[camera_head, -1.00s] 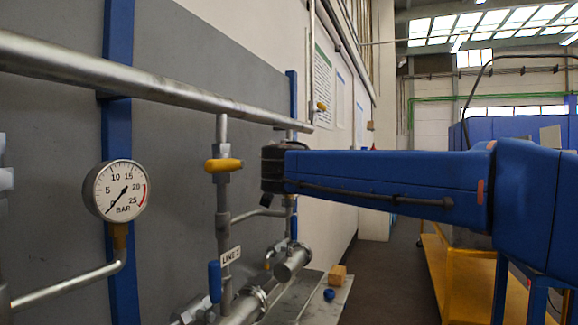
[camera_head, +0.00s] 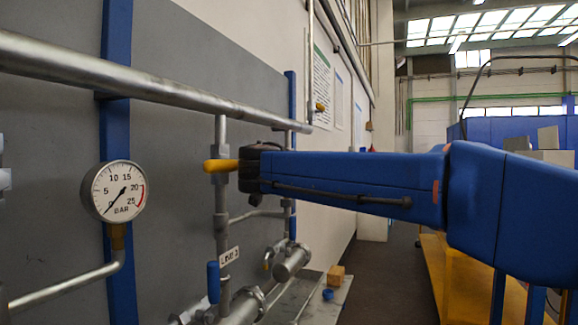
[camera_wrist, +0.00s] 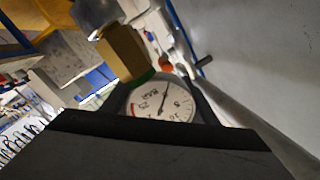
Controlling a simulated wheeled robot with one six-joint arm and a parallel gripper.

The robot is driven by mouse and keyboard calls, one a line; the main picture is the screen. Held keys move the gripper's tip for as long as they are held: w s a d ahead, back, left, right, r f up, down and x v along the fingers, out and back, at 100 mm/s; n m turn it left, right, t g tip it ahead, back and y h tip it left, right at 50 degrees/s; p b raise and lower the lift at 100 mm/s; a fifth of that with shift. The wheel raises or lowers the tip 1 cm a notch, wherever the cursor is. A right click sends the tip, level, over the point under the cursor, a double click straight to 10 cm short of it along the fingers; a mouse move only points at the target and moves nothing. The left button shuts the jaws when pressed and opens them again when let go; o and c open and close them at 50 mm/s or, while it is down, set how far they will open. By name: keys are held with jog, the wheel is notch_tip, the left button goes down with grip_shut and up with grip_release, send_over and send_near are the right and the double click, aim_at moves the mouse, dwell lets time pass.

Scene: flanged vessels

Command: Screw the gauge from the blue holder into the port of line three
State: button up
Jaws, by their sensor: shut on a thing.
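My gripper (camera_head: 250,167) is by the wall piping, at the right end of a yellow valve handle (camera_head: 219,165) in the head view. It is shut on a gauge, whose white dial (camera_wrist: 162,103) shows in the wrist view, tilted. The gauge's brass hex stem (camera_wrist: 123,52), with a green band near the dial, points up-left toward a round steel fitting (camera_wrist: 93,12). Stem and fitting overlap in the picture; I cannot tell whether they are threaded together. The held gauge is hidden in the head view. I cannot make out the blue holder or identify line three's port.
Another gauge (camera_head: 119,191) stands on a bent pipe at the left. A small line label (camera_head: 229,256) and a blue lever (camera_head: 213,282) are on the lower piping. A wooden block (camera_head: 336,275) and a small blue part (camera_head: 328,294) rest on the low ledge.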

jog(key=shift+d+m+h, duration=0.15)
jog(key=shift+m+h, duration=0.15)
jog(key=o, duration=1.4)
